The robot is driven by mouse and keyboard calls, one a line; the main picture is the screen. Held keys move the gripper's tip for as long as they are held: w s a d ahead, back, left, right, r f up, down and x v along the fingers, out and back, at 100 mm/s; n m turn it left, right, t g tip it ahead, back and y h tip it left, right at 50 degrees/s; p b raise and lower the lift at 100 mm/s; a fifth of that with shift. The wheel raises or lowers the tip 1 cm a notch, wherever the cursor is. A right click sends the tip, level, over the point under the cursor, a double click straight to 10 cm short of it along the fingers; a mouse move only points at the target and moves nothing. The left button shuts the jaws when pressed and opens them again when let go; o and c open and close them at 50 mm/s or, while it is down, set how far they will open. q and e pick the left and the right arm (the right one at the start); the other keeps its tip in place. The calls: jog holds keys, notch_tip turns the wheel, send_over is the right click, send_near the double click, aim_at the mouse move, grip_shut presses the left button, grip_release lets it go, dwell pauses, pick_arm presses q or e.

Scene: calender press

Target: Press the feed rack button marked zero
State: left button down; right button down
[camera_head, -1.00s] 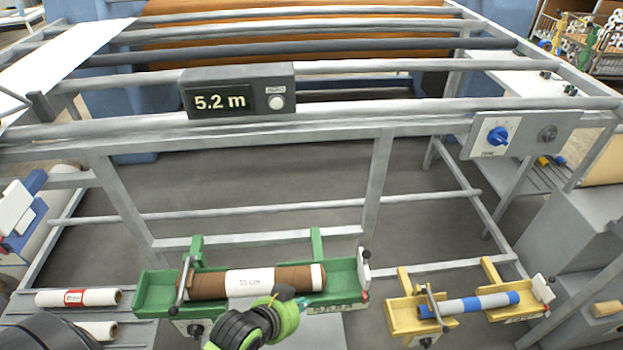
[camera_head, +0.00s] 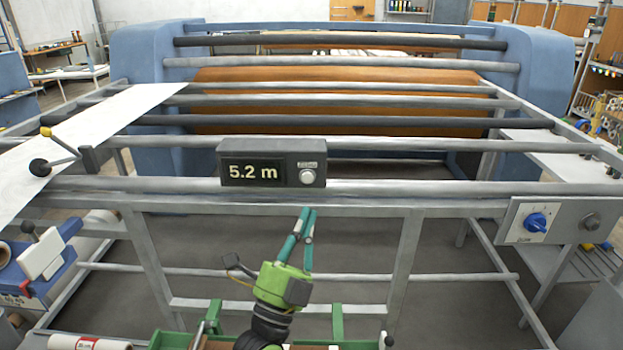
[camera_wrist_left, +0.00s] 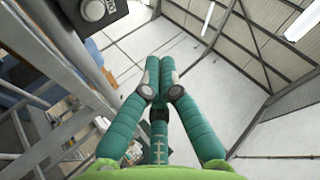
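The feed rack's dark display box (camera_head: 272,163) reads "5.2 m" and sits on the front rail. Its round pale button (camera_head: 307,177) is at the right end, under a small label too small to read. The button also shows at the top left of the left wrist view (camera_wrist_left: 93,10). My left gripper (camera_head: 308,212), green with teal fingers, points up just below the button in the head view, apart from it. In the left wrist view its fingertips (camera_wrist_left: 159,68) are together with nothing between them. My right gripper is not in view.
The metal rack rails (camera_head: 420,187) run across the front. A panel with a blue knob (camera_head: 536,221) is at the right. A white sheet (camera_head: 90,130) lies over the left rails. A green tray (camera_head: 170,340) is below my left arm. Orange material (camera_head: 340,92) lies behind.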

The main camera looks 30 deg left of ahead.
aim_at(307, 178)
pick_arm(q)
jog(key=shift+a+r, duration=0.1)
dwell(0.3)
jog(key=shift+w+a+b, duration=0.4)
jog(key=shift+w+a, duration=0.35)
jog(key=shift+w, duration=0.5)
jog(key=shift+w+a+b, duration=0.35)
jog(key=shift+w+a, duration=0.4)
jog(key=shift+w, duration=0.5)
jog(key=shift+w+a+b, duration=0.4)
jog(key=shift+w+a, duration=0.35)
jog(key=shift+w, duration=0.5)
jog(key=shift+w+a, duration=0.25)
jog(key=shift+w, duration=0.1)
jog(key=shift+w+a, duration=0.15)
jog(key=shift+w, duration=0.1)
jog(key=shift+s, duration=0.1)
jog(key=shift+s+d+p, duration=0.4)
jog(key=shift+s+p, duration=0.1)
jog(key=shift+s, duration=0.05)
